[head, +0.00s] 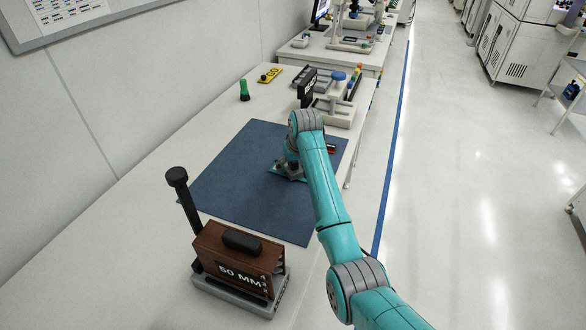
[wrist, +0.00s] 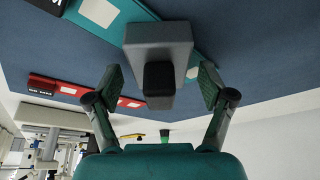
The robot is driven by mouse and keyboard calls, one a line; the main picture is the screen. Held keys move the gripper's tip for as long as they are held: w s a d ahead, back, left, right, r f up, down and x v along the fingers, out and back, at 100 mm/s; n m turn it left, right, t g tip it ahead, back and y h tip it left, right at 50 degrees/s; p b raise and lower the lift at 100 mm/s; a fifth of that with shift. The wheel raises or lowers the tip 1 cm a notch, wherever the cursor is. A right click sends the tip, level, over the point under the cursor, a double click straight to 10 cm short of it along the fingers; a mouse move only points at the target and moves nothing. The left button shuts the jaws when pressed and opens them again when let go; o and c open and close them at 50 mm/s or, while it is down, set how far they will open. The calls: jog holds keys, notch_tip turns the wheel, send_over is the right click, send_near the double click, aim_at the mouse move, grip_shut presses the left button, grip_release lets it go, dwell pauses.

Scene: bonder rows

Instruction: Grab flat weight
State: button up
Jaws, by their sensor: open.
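A grey block with a black knob (wrist: 152,42), which I take to be the flat weight, sits over teal pieces on the blue mat in the wrist view. My gripper (wrist: 160,80) is open, with one finger to each side of the black knob. No contact between the fingers and the weight shows. In the head view my gripper (head: 289,167) is low over the mat, and my arm hides most of what is there.
The blue mat (head: 240,175) covers the middle of the bench. A brown 50 MM box (head: 225,258) stands at the near end. A green-handled tool (head: 244,90) and a yellow piece (head: 270,75) lie beyond. A red labelled item (wrist: 75,90) lies beside the weight.

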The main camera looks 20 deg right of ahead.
jog(key=c, duration=1.5)
jog(key=shift+r, duration=0.1)
grip_shut()
jog(key=shift+r, duration=0.1)
